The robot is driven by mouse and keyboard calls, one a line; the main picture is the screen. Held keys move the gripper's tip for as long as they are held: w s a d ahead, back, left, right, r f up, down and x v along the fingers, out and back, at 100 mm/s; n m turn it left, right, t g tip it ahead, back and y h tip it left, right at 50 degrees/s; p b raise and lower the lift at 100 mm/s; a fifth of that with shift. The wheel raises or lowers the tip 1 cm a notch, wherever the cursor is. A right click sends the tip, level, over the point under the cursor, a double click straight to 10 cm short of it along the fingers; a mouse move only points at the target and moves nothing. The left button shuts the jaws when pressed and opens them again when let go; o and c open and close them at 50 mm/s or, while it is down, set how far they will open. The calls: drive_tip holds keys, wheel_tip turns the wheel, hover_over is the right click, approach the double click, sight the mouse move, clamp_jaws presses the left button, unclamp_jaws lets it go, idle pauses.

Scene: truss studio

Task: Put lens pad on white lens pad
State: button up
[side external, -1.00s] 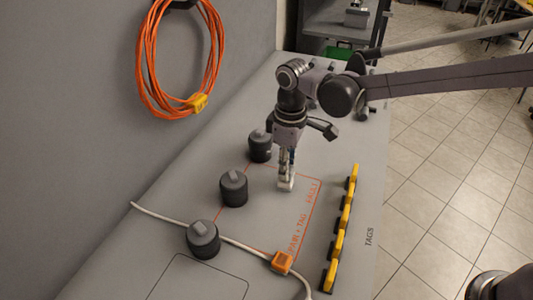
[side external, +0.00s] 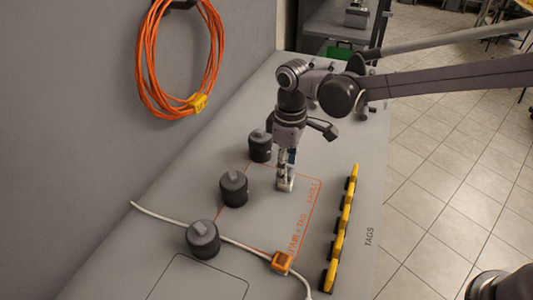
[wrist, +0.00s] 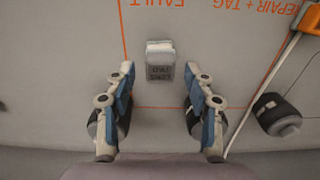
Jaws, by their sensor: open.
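A small block (wrist: 159,60) with a pale top and a grey face marked with the words "LENS PAD" sits on the grey bench inside the orange outline. In the side view, the pale block (side external: 285,186) is at the lower end of my gripper (side external: 285,176), which partly hides it. In the wrist view, my gripper (wrist: 160,80) is open, with its blue-sided fingers apart. The block lies just beyond the fingertips, roughly centred between them, and nothing is held. I cannot pick out a second, separate white lens pad.
Dark cylinders with grey tops (side external: 234,188) stand in a row left of my gripper. Yellow-and-black tags (side external: 340,232) line the bench's right side. A pale cable (side external: 167,216) with an orange box (side external: 282,262) crosses the front. Orange cable (side external: 143,62) hangs on the wall.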

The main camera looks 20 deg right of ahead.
wheel_tip(320, 180, up, 11)
drive_tip(key=s+d+r+m+t, duration=0.2)
drive_tip(key=s+d+r, duration=0.1)
drive_tip(key=d, duration=0.4)
drive_tip(key=s+d+f+m+t, duration=0.2)
drive_tip(key=s+d+f+m, duration=0.1)
drive_tip(key=s+d, duration=0.3)
drive_tip(key=s+d+f+m+t, duration=0.3)
drive_tip(key=s+d+f+m, duration=0.1)
drive_tip(key=s+d, duration=0.3)
drive_tip(key=d, duration=0.2)
drive_tip(key=shift+s+d, duration=0.25)
drive_tip(key=shift+d, duration=0.05)
idle(0.5)
